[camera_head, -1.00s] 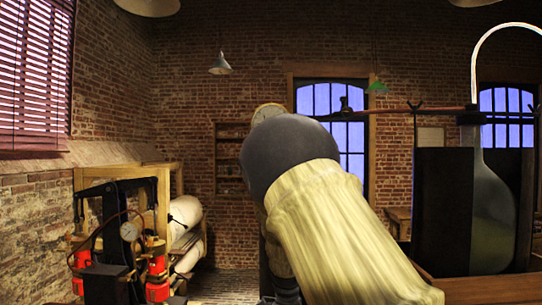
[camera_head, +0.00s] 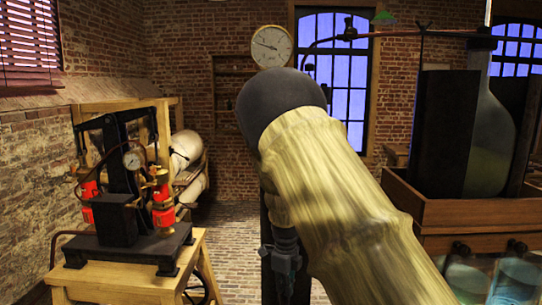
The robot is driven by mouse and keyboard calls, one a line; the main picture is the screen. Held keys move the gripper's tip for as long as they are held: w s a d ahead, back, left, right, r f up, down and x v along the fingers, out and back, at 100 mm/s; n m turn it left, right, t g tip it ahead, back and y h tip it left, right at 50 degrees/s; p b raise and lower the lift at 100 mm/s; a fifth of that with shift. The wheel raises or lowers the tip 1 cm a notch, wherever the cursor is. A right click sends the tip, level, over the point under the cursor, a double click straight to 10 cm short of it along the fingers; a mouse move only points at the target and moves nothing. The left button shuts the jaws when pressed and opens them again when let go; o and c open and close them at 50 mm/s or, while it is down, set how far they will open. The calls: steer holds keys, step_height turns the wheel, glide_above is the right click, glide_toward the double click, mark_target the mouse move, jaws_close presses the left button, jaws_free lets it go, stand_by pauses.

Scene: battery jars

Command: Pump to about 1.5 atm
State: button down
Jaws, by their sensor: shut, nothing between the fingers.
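The hand pump (camera_head: 122,175), a black frame with a lever beam and red cylinders (camera_head: 163,208), stands on a wooden table (camera_head: 135,287) at left. A small round white gauge (camera_head: 132,160) is mounted on it; its reading is too small to tell. A larger round dial (camera_head: 271,46) with a pale face shows at the back, above my arm. My gripper (camera_head: 284,270) is a small dark shape hanging below my arm, right of the pump and apart from it. It looks shut and empty; its fingertips are hard to make out.
Large pale rolls or cylinders (camera_head: 186,150) lie behind the pump. At right a wooden cabinet (camera_head: 450,213) bears a dark panel and a big glass vessel (camera_head: 488,140), with glass jars (camera_head: 515,278) below. Brick floor (camera_head: 228,235) is free between pump and arm.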

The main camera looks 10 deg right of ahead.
mark_target(284, 296)
step_height(284, 296, down, 4)
steer(key=shift+r+b, duration=0.2)
steer(key=shift+b, duration=0.25)
step_height(284, 296, up, 6)
steer(key=p, duration=0.4)
steer(key=shift+r+p, duration=0.2)
steer(key=shift+p, duration=0.15)
steer(key=shift+r+b, duration=0.3)
steer(key=shift+b, duration=0.05)
step_height(284, 296, up, 7)
steer(key=shift+f, duration=0.15)
